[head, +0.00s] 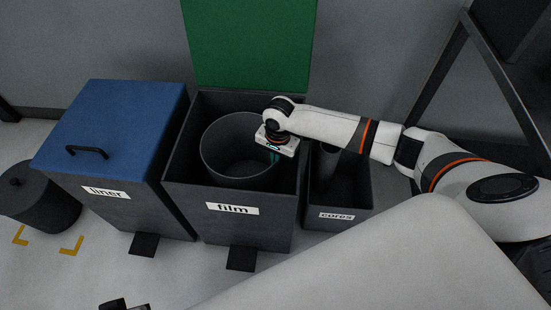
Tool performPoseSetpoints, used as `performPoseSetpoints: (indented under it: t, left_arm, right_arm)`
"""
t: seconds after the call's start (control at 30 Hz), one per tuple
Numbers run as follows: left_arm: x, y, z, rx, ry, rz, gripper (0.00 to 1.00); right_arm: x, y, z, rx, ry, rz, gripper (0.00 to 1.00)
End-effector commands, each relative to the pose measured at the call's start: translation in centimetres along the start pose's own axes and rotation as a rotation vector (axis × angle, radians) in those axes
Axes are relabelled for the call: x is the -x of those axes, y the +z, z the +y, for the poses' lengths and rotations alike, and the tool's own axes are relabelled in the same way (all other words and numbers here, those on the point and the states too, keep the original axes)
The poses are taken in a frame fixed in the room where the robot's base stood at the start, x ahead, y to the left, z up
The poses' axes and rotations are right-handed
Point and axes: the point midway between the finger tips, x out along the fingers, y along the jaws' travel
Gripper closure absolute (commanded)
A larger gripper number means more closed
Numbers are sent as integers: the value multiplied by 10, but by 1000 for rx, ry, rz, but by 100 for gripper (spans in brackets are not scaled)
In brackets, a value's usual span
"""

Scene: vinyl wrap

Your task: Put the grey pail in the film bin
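The grey pail (225,150) is inside the opening of the film bin (190,215), whose green lid (250,45) stands open. The pail's round mouth faces up, and its lower part is hidden behind the bin's front wall. I cannot tell whether it rests on the bin's floor. My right gripper (274,155) points down at the right side of the pail's rim. Its fingers are mostly hidden, so I cannot tell whether they grip the rim. A small dark piece at the bottom left edge may be my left gripper (125,305).
The liner bin (140,212), with its blue lid (120,120) shut, stands to the left. The open cores bin (340,228) stands to the right. A dark lidded container (38,208) sits at far left, beside yellow floor marks (72,246). A dark frame (440,75) stands at the right.

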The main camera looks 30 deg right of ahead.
Motion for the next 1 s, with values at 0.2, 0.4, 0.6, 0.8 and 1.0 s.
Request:
performPoseSetpoints:
  t: [0.2, 0.4, 0.6, 0.8, 1.0]
  left_arm:
    - [2, 1, 0, 0, 0, 0, 64]
    - [2, 1, 0, 0, 0, -1, 64]
    - [2, 1, 0, 0, 0, -1, 64]
    - [4, 1, 0, 0, 0, 1, 64]
    - [-1, 6, 0, 0, -2, 9, 64]
  right_arm:
    - [2, 0, 1, 0, 3, 0, 100]
    - [-1, 0, 0, 0, 0, 0, 75]
    - [-1, 0, 0, 0, 0, 0, 75]
    - [10, 0, 1, 1, 2, 0, 75]
    - [47, 0, 1, 1, 3, 1, 75]
